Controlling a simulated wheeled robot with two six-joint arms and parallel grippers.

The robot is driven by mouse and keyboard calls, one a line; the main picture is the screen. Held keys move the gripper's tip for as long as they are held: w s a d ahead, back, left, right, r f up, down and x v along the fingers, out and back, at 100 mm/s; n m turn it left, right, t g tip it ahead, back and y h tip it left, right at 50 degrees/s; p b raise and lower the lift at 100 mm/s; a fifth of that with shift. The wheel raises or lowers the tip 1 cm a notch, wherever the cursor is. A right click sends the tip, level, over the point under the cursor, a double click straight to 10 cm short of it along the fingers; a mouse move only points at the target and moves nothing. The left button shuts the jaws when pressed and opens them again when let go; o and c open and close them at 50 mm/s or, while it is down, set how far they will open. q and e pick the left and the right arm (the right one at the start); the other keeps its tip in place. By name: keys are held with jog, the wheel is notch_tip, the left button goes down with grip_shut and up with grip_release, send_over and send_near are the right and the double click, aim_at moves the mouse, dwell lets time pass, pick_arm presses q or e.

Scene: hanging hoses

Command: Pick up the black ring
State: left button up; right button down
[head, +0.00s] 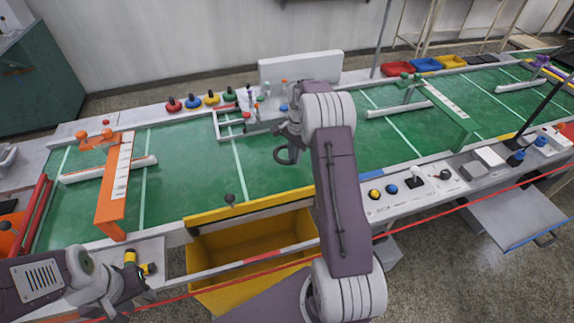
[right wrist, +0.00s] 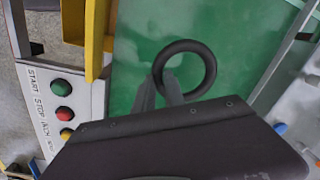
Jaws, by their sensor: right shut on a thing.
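The black ring (head: 278,157) is at the tip of my right gripper (head: 291,143), over the green table surface in the head view. In the right wrist view the ring (right wrist: 213,66) stands out beyond the grey fingers of my right gripper (right wrist: 160,90), which are shut on its near left part. I cannot tell how high the ring is above the green surface. My left gripper (head: 142,270) is low at the left, beside small yellow and black parts, and its fingers do not show clearly.
The green table (head: 190,165) is mostly clear around the ring. An orange gate (head: 115,185) stands left and a green gate (head: 445,105) right. A yellow bin (head: 240,245) is below the front edge. A button panel (head: 405,200) is right of my right arm.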

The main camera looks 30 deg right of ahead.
jog(key=d+r+p, duration=0.1)
jog(key=d+r, duration=0.4)
jog(key=d, duration=0.3)
jog(key=shift+s+d, duration=0.15)
jog(key=shift+d, duration=0.2)
